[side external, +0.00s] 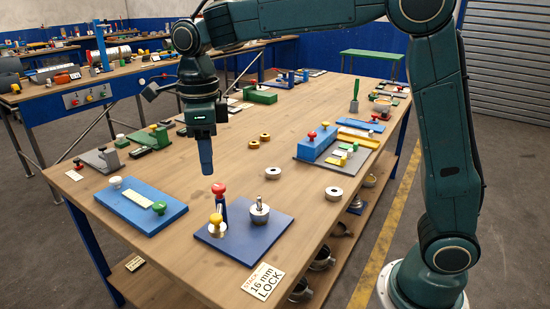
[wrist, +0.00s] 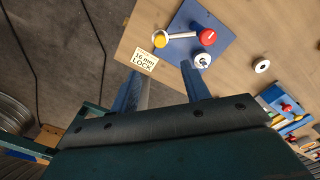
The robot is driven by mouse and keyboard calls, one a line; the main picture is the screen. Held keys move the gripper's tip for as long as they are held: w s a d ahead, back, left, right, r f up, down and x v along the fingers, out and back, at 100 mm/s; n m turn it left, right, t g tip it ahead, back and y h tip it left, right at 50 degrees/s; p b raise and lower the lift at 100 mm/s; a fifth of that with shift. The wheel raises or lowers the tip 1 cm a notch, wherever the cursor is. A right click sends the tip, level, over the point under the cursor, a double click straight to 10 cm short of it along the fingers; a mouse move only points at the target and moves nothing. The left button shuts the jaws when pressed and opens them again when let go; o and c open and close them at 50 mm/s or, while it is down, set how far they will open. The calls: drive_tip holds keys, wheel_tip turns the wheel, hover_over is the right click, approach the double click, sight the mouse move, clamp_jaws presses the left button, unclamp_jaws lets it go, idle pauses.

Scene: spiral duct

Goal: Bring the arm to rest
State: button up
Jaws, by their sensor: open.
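My gripper (side external: 206,160) hangs pointing down above the wooden table, over the gap between two blue plates. In the wrist view my gripper (wrist: 164,78) shows two blue fingers spread apart, with nothing between them. The blue fixture plate (side external: 262,240) lies near the table's front edge. It carries a red knob (side external: 218,188), a yellow knob (side external: 215,219) and a metal post (side external: 260,210). In the wrist view the red knob (wrist: 207,37) and yellow knob (wrist: 160,41) lie beyond the fingertips. My gripper is apart from the plate and knobs.
A blue plate (side external: 141,206) with white and green knobs lies at left. A "16 mm LOCK" card (side external: 263,281) lies at the front edge. A blue block fixture (side external: 317,143) stands at right. Bare wood (side external: 290,160) lies between.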

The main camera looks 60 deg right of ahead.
drive_tip(key=s+d+r+n+t, duration=0.35)
drive_tip(key=s+d+n, duration=0.35)
drive_tip(key=s+n, duration=0.55)
drive_tip(key=s+d+f+n+t, duration=0.1)
drive_tip(key=s+d+f+n, duration=0.1)
drive_tip(key=s+n, duration=0.4)
drive_tip(key=s+d+f+n+t, duration=0.1)
drive_tip(key=s+f+n, duration=0.1)
drive_tip(key=s+n, duration=0.3)
drive_tip(key=n, duration=0.3)
drive_tip(key=shift+s+d+f, duration=0.2)
drive_tip(key=shift+s+d, duration=0.15)
